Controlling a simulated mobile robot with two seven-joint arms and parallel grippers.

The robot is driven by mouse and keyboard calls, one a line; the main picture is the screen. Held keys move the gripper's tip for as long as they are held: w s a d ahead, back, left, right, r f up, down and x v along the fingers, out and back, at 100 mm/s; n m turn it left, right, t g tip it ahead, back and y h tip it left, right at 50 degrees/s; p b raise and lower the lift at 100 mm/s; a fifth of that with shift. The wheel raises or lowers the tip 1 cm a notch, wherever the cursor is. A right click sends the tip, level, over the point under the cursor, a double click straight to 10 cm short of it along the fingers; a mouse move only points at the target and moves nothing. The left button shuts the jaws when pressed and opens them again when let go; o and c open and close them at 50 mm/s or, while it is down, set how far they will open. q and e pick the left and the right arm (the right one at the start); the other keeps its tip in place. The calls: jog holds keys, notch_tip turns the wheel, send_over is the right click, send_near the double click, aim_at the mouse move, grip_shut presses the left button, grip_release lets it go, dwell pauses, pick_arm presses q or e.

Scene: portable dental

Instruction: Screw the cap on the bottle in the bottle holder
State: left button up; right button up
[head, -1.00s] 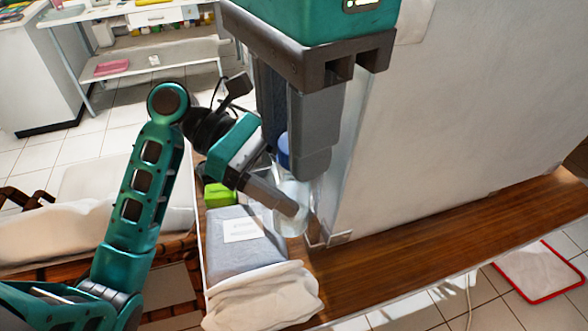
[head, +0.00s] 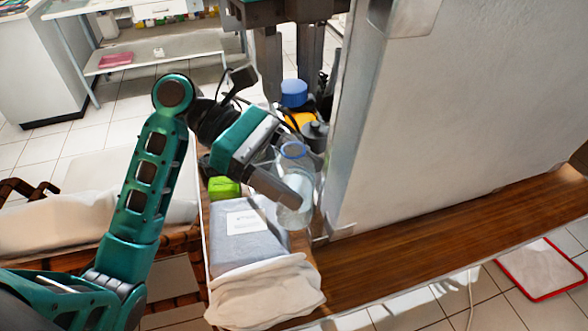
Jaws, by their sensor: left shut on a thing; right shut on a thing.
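A clear bottle (head: 299,207) stands upright beside the large white panel. Its mouth is uncovered, with a blue ring (head: 293,149) at the neck. My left gripper (head: 290,197) is shut on the bottle's side. A blue cap (head: 293,94) is above and behind the bottle, apart from it. My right gripper (head: 290,85) points down from the top, shut on the cap between its fingers.
A large white panel (head: 460,110) rises close to the right of the bottle. A grey package (head: 240,240), a white cloth bag (head: 265,292) and a green box (head: 223,188) lie in front and left. Yellow and dark items stand behind. The wooden bench (head: 440,255) is bare at right.

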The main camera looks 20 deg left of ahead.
jog(key=shift+w+m, duration=0.2)
jog(key=shift+m, duration=0.1)
jog(key=shift+f, duration=0.1)
jog(key=shift+f, duration=1.95)
jog(key=shift+f, duration=0.95)
jog(key=shift+f, duration=0.3)
